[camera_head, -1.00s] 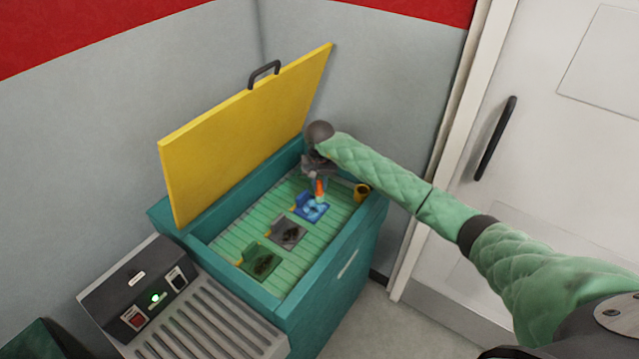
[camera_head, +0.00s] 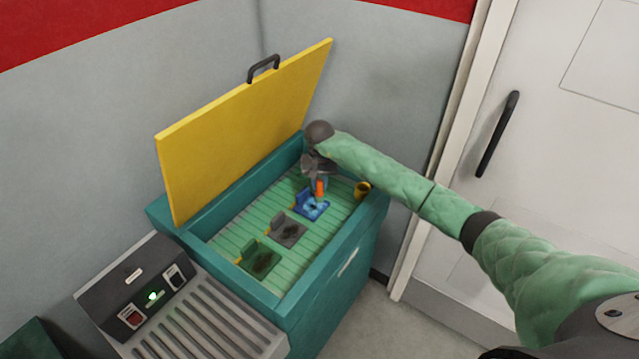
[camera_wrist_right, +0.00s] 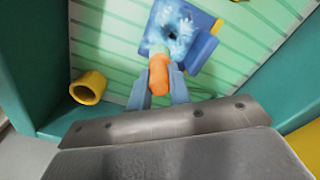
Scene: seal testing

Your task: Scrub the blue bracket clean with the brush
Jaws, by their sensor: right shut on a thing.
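The blue bracket (camera_head: 312,206) lies on the green slatted floor inside the open teal bin, the farthest of three brackets. In the right wrist view the blue bracket (camera_wrist_right: 180,30) shows dark and pale smears on its plate. My right gripper (camera_head: 319,183) is over the bin, shut on the orange handle of the brush (camera_head: 320,188). The brush (camera_wrist_right: 159,75) points at the near edge of the bracket in the right wrist view; its head looks pale teal, and I cannot tell whether it touches. My left gripper is not in view.
A grey bracket (camera_head: 288,230) and a green bracket (camera_head: 261,260), both with dark smears, lie nearer in the bin. A yellow cup (camera_head: 362,190) stands by the bin wall (camera_head: 330,262). The yellow lid (camera_head: 245,135) is raised. A control box (camera_head: 140,292) stands at left.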

